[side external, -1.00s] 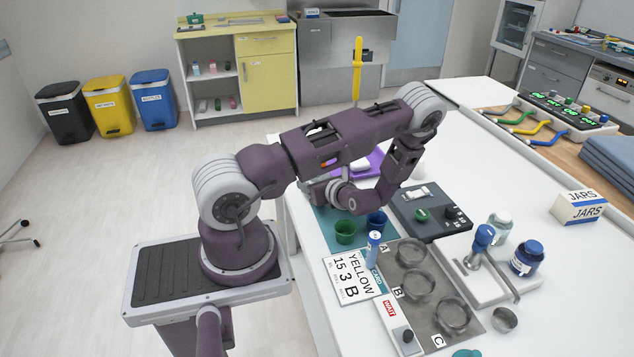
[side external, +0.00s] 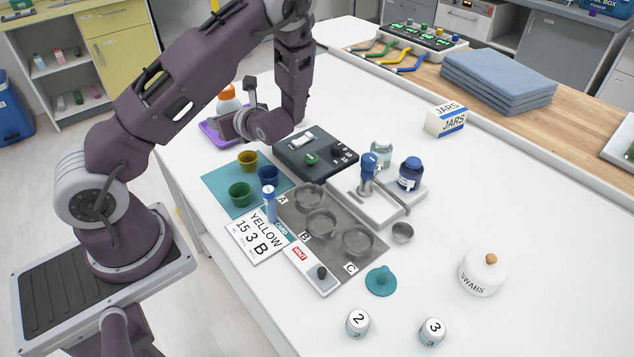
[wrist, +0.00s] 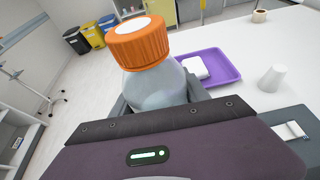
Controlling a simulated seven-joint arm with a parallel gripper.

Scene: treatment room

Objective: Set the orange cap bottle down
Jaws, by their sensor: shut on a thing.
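The orange cap bottle (wrist: 158,85) is grey-white with a ribbed orange cap and fills the middle of the wrist view, upright between my fingers. In the side view its orange cap (side external: 227,91) shows behind my wrist, over or near the purple tray (side external: 209,132). My gripper (side external: 240,122) is shut on the bottle; my wrist hides most of the fingers and the bottle's base. I cannot tell whether the base touches anything. In the wrist view the purple tray (wrist: 226,72) lies beyond the bottle to the right, with a white block (wrist: 196,67) in it.
Coloured cups stand on a teal mat (side external: 218,183) near my gripper. A dark device (side external: 318,160) sits to the right of it. A white cone-shaped cup (wrist: 272,78) stands right of the tray. The table's right side (side external: 540,200) has free room.

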